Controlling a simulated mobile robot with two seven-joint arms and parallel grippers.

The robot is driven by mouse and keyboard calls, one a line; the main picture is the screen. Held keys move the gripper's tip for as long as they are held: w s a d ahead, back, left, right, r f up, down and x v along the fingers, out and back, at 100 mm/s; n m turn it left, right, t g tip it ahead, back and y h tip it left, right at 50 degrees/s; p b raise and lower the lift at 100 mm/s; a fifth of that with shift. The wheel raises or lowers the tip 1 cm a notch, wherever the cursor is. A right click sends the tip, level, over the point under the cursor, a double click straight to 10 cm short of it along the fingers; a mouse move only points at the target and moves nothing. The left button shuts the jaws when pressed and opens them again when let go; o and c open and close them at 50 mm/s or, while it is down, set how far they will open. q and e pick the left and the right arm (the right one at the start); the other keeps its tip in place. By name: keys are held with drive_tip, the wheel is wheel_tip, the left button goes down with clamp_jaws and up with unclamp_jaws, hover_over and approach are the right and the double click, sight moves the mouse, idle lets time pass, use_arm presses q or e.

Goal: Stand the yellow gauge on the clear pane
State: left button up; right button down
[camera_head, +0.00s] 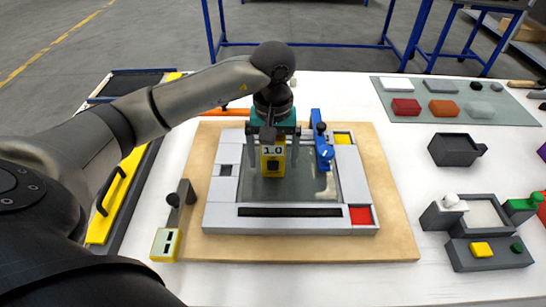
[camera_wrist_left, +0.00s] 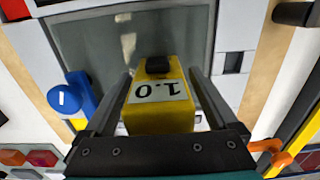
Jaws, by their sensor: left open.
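The yellow gauge (camera_head: 273,167), a block marked 1.0 with a dark knob, appears upright over the clear pane (camera_head: 305,187) in the grey frame. It also shows in the wrist view (camera_wrist_left: 160,108), with the pane (camera_wrist_left: 120,45) beyond it. Its base contact with the pane is hard to see. My left gripper (camera_head: 273,138) comes from above and behind. Its two fingers (camera_wrist_left: 161,100) are open on either side of the gauge, with small gaps visible. My right gripper is not in view.
The grey frame (camera_head: 222,216) lies on a wooden board (camera_head: 400,240), with a blue clamp (camera_head: 324,150) at the pane's right. A dark bin (camera_head: 455,150) and grey fixtures stand at the right.

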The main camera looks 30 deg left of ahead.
use_arm(q)
wheel_tip(320, 180, up, 11)
drive_tip(key=shift+r+p, duration=0.1)
drive_tip(key=shift+p, duration=0.5)
